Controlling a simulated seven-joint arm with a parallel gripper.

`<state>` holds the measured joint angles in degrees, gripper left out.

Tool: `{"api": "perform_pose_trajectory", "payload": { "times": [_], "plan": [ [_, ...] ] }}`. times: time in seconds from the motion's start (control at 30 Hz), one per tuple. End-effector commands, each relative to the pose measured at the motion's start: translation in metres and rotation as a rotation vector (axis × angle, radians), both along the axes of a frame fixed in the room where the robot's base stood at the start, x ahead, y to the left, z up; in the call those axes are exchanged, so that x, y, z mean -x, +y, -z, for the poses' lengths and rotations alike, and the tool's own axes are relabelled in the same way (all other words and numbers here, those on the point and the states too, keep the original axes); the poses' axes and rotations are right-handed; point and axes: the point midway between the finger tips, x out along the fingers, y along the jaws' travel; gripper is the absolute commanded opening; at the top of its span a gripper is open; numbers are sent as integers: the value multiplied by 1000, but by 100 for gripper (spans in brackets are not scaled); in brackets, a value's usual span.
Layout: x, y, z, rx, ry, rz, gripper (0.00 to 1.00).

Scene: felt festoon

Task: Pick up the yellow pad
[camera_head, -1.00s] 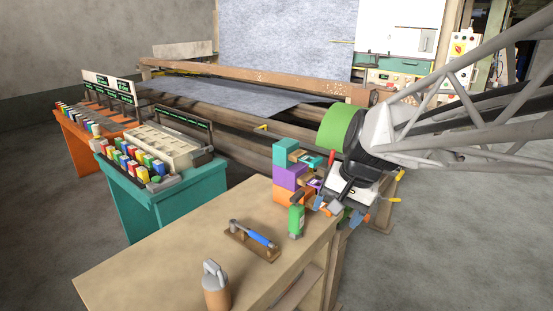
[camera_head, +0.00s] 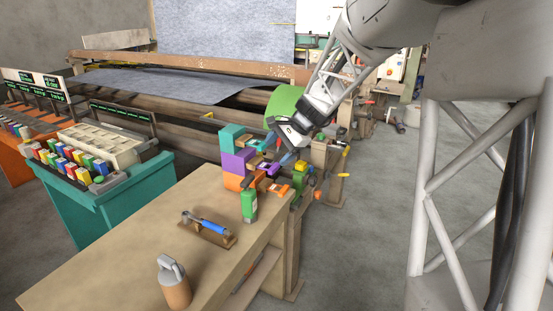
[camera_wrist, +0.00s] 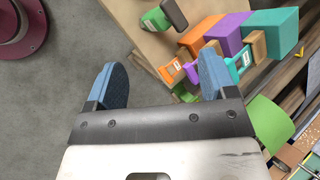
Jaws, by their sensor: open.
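A small yellow block (camera_head: 301,166), which looks like the yellow pad, is just right of the stacked coloured boxes near the far end of the bench. I cannot make it out in the wrist view. My gripper (camera_head: 284,154) is close beside the stack, up and left of the yellow block in the head view. In the wrist view my gripper (camera_wrist: 160,78) has its two blue fingers wide apart with nothing between them. Its right finger overlaps the front of the coloured boxes in the picture; I cannot tell whether it touches.
A blue-handled tool (camera_head: 208,224) and a brown cylinder (camera_head: 175,286) are nearer. The bench (camera_head: 120,270) is otherwise mostly clear.

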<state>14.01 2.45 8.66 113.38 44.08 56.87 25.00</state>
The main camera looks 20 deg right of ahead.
Motion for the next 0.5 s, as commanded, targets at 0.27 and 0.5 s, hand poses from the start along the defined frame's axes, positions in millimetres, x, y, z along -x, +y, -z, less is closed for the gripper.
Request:
{"api": "perform_pose_trajectory", "payload": {
  "times": [0.27,0.5],
  "plan": [
    [-66,-34,28,-130,49,160,78],
    [-118,-67,58,-245,90,295,78]
  ]
}}
